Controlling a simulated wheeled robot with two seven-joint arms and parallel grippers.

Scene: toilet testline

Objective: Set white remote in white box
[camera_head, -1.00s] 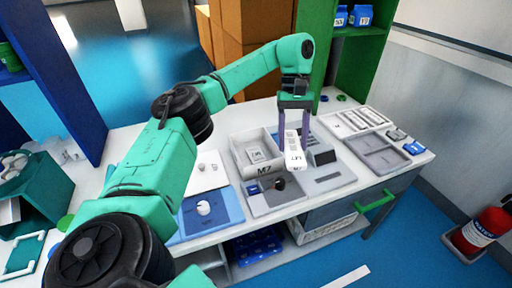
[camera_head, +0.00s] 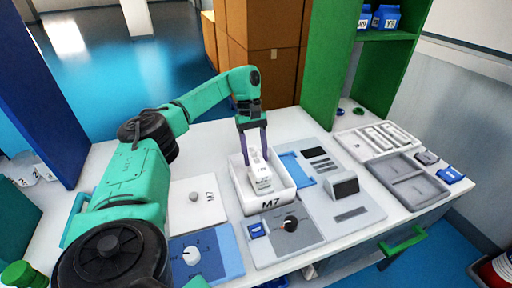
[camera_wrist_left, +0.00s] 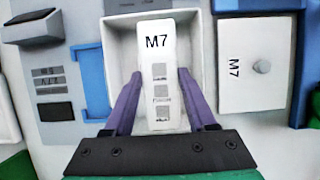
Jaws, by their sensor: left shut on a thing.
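The white remote (camera_head: 261,178), marked M7 in the left wrist view (camera_wrist_left: 158,75), is between the purple fingers of my left gripper (camera_head: 253,150). The gripper (camera_wrist_left: 162,100) is shut on it. The white box (camera_head: 263,205), labelled M7 on its front, stands on the table under the gripper. Its walls (camera_wrist_left: 120,45) show around the remote in the left wrist view. The remote is over the box opening, tilted in the head view; whether it touches the box floor I cannot tell. My right gripper is out of view.
A white M7 panel with a knob (camera_head: 195,200) lies left of the box. A grey panel with a black dial (camera_head: 290,228) is in front, a grey device (camera_head: 345,187) right. A grey tray (camera_head: 412,185) sits at the right edge. Green shelving (camera_head: 335,75) stands behind.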

